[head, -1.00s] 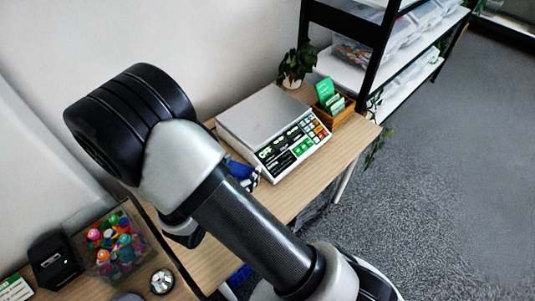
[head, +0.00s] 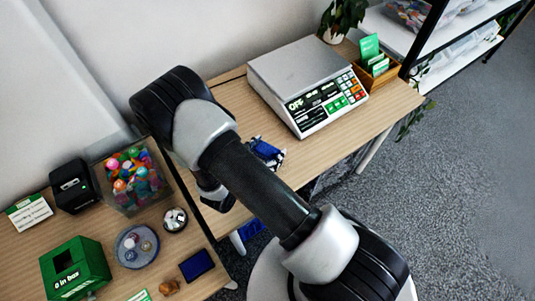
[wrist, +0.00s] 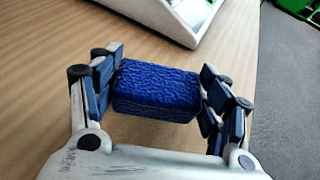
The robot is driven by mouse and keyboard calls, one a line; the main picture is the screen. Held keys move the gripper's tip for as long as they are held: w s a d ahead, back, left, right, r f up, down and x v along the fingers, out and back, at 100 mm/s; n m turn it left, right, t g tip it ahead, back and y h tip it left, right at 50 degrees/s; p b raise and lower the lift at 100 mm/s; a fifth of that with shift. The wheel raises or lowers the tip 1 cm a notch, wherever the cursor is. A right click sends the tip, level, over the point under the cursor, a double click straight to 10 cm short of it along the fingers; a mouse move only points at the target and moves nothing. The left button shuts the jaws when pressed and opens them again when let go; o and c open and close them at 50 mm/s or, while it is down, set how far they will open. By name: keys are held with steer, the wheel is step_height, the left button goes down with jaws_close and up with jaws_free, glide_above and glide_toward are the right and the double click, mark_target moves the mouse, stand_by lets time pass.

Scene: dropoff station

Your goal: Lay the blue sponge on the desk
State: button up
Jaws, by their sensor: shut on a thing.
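In the wrist view, my gripper (wrist: 162,82) is shut on the blue sponge (wrist: 155,92), a rough-textured block held between the two fingers. The wood-grained desk (wrist: 40,60) lies below it; I cannot tell whether the sponge touches the top. In the head view, my gripper (head: 266,152) shows only partly past my arm, over the desk (head: 235,100) in front of the scale. The sponge cannot be told apart from the blue finger pads there.
A white scale (head: 302,85) stands behind the gripper, with a plant (head: 343,18) and a card box (head: 376,68) beyond. On the left are a bin of colourful items (head: 133,180), a green box (head: 75,270), a round dish (head: 137,246) and a dark blue block (head: 197,265). Bare wood lies around the gripper.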

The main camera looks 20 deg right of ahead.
steer(key=shift+f, duration=0.9)
steer(key=shift+f+b, duration=0.25)
steer(key=shift+b, duration=0.1)
steer(key=o, duration=0.8)
steer(key=shift+r, duration=0.1)
